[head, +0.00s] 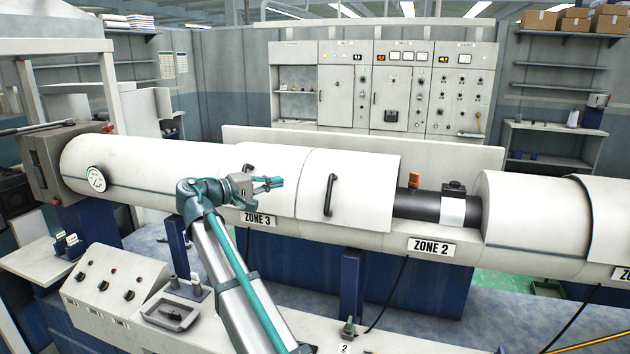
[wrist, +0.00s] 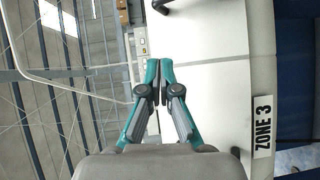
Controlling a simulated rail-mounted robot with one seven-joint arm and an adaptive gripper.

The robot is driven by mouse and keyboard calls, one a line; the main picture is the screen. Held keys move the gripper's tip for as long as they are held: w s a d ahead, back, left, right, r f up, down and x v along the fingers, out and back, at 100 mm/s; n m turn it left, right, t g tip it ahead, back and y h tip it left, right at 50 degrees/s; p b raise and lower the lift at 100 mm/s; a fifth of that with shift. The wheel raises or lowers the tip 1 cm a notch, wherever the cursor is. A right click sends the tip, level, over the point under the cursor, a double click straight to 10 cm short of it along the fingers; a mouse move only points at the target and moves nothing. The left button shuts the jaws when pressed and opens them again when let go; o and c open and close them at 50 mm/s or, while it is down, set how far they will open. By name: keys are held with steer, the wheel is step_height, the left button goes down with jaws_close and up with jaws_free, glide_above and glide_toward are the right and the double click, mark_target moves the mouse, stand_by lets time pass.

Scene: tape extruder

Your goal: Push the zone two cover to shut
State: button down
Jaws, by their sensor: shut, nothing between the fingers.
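The zone two cover (head: 362,190) is a white curved shell on the long white barrel, with a black handle (head: 330,195). It sits left of a gap that shows a dark inner barrel (head: 418,205) above the ZONE 2 label (head: 431,247). My gripper (head: 279,183) is shut and empty, left of the cover and above the ZONE 3 label (head: 258,219), its fingers pointing right toward the cover's left part. In the wrist view the closed fingertips (wrist: 158,72) lie close to the cover's edge (wrist: 205,61); I cannot tell whether they touch. The handle (wrist: 161,6) shows at the top.
Another white barrel section (head: 522,215) bounds the gap's right side. A control box (head: 115,285) stands below at the left. A pale panel (head: 450,165) runs behind the barrel.

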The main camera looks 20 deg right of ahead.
steer(key=p, duration=0.3)
glide_toward(318, 177)
step_height(318, 177, up, 3)
steer(key=s+d, duration=0.2)
steer(key=d, duration=0.2)
steer(key=s+d+p, duration=0.1)
steer(key=s+d+f, duration=0.1)
steer(key=d, duration=0.1)
steer(key=shift+p, duration=0.4)
steer(key=shift+s, duration=0.15)
